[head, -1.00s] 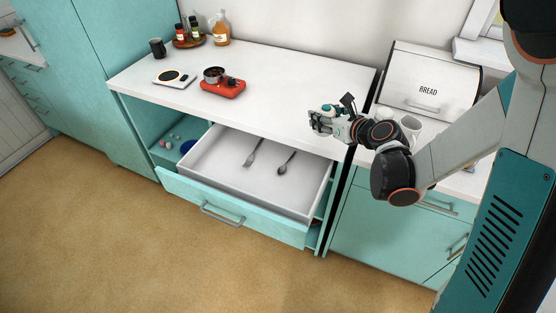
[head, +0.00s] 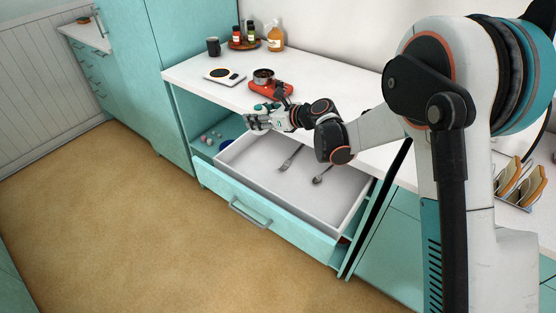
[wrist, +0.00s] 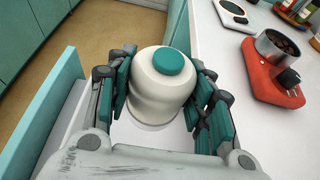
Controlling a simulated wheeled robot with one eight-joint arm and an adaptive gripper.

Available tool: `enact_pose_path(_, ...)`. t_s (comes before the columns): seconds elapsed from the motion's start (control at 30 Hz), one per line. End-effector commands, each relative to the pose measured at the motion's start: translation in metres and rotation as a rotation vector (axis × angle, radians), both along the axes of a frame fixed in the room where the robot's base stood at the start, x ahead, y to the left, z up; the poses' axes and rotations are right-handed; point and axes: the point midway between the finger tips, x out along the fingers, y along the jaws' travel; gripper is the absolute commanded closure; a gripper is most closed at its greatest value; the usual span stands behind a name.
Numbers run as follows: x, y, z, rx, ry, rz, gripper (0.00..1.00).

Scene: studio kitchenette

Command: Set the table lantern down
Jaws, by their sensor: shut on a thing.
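The table lantern (wrist: 160,88) is a rounded white body with a teal cap, seen from above in the wrist view. My gripper (wrist: 163,95) is shut on it, with teal-padded fingers on both sides. In the head view, my gripper (head: 262,120) is at the counter's front edge, above the back left of the open drawer. The lantern is mostly hidden by the fingers there. It seems to be held in the air; its base is hidden.
The open white drawer (head: 330,200) holds a fork (head: 291,157) and a spoon (head: 322,172). On the counter (head: 195,72) stand a red stove with a pot (head: 264,77), a scale (head: 224,76), a dark mug (head: 213,46) and a bottle tray (head: 245,45). The counter's front left is clear.

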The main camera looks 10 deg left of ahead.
Motion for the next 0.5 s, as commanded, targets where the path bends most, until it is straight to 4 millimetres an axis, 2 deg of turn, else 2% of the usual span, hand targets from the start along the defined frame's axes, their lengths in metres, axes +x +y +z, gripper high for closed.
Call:
enact_pose_path(0.03, 0.001, 0.0, -0.018, 0.0, 0.0, 0.0, 0.83)
enact_pose_path(0.3, 0.0, -0.001, -0.084, 0.0, 0.001, -0.001, 0.83)
enact_pose_path(0.5, 0.0, -0.001, -0.119, 0.0, 0.0, -0.002, 0.83)
